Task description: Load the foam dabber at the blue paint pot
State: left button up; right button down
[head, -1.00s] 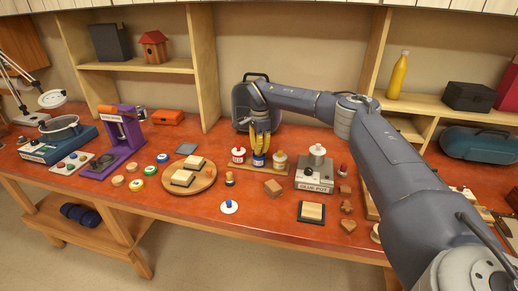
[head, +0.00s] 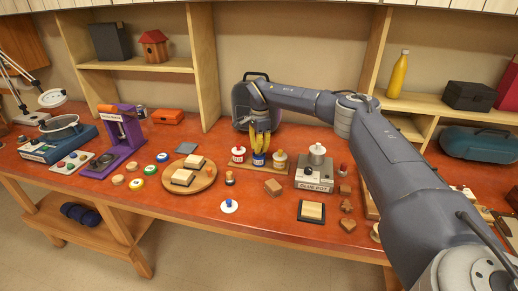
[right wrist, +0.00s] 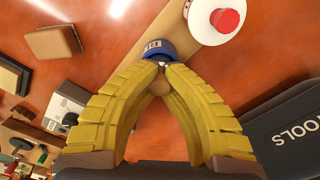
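The blue paint pot (head: 258,160) stands in the middle of a wooden rack (head: 244,168); it also shows in the right wrist view (right wrist: 158,48). My right gripper (head: 260,150), with yellow fingers, points down directly over this pot. A white lid with a blue knob (head: 229,206) lies on the table. My left gripper is not in view.
A pot with a red knob (head: 238,155) and a cream-topped pot (head: 280,160) flank the blue one closely. The glue pot unit (head: 314,174) stands to the right, a wooden round board (head: 204,184) to the left. A toolbox (right wrist: 288,130) is beside the gripper.

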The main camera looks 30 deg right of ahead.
jog(key=shift+r, duration=3.45)
